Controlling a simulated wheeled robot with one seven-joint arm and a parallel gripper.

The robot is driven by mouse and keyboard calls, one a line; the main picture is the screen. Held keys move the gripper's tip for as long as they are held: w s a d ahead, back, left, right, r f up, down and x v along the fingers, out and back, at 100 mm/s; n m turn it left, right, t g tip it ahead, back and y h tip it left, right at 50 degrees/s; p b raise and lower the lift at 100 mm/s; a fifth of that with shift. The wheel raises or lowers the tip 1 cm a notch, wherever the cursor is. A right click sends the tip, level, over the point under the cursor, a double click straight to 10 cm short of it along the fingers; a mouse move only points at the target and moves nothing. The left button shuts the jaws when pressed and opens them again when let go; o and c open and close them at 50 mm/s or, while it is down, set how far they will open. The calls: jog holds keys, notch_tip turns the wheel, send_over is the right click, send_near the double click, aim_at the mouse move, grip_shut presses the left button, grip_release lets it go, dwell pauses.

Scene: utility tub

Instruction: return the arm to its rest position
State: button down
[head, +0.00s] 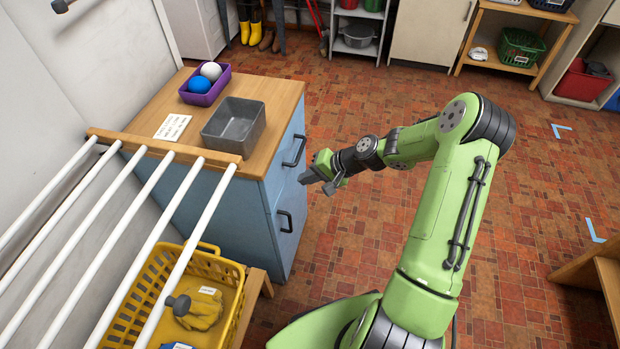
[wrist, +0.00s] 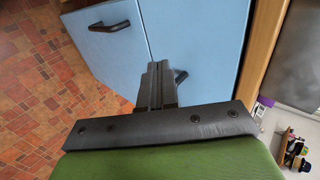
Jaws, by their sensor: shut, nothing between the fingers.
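My green arm (head: 445,215) reaches up from my base and bends over to the left in the head view. My gripper (head: 308,177) is at its end, in the air just right of the blue cabinet (head: 258,225) and its dark handles. The gripper is shut and empty. In the wrist view, my gripper (wrist: 158,80) shows its dark fingers together, with the blue cabinet doors (wrist: 195,35) behind them. I cannot tell the exact gap between the fingertips and the cabinet.
On the cabinet's wooden top are a grey tub (head: 238,138), a purple tray (head: 207,95) with a blue and a white ball, and a label card (head: 172,127). A white-barred rack (head: 150,195) hangs over a yellow basket (head: 225,290).

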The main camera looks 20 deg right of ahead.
jog(key=p+v, duration=0.1)
jog(key=v, duration=0.6)
jog(key=shift+w+r+p, duration=0.15)
jog(key=shift+r+p, duration=0.05)
jog(key=shift+p, duration=0.15)
